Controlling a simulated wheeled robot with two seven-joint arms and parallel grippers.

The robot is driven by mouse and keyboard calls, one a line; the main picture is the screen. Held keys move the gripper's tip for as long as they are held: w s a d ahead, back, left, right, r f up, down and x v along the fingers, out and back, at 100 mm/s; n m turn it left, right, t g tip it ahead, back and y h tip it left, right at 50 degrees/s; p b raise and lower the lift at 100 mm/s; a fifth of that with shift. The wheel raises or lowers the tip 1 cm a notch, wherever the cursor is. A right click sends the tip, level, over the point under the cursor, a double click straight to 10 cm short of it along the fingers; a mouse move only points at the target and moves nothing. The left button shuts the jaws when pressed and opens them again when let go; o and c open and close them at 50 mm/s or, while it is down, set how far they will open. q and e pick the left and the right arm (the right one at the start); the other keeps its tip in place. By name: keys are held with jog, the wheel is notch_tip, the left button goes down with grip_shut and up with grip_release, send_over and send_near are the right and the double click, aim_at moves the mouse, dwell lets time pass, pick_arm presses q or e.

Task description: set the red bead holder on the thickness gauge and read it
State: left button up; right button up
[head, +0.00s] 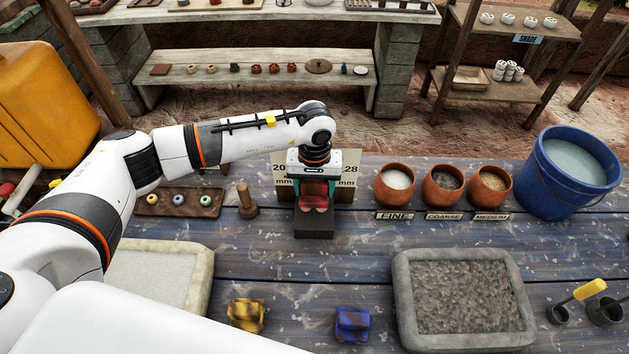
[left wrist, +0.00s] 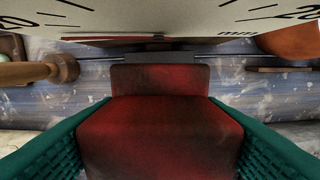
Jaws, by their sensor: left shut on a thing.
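The red bead holder (left wrist: 160,135) is between the two green fingers of my left gripper (head: 316,190), which is shut on it. In the head view the red holder (head: 314,200) sits at the top of the dark block of the thickness gauge (head: 314,224). The pale gauge dial board (head: 284,170) stands upright behind, marked 20, 28 and mm; my gripper hides its middle and the pointer. In the left wrist view the dial's lower edge (left wrist: 160,22) shows at the top, with part of a red line. Whether the holder rests fully on the block I cannot tell. My right gripper is not in view.
A yellow holder (head: 246,315) and a blue holder (head: 352,324) lie at the front. A wooden peg (head: 246,202) stands left of the gauge. Three clay pots (head: 395,186) stand right of it, near a blue bucket (head: 573,172). A grey gravel tray (head: 402,300) is at front right.

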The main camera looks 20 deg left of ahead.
pick_arm(q)
jog(key=shift+f, duration=0.15)
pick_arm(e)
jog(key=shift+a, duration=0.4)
pick_arm(q)
jog(key=shift+b, duration=0.4)
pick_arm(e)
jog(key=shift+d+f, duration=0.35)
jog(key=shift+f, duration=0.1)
pick_arm(q)
jog(key=shift+f+b, duration=0.75)
jog(key=shift+b, duration=0.05)
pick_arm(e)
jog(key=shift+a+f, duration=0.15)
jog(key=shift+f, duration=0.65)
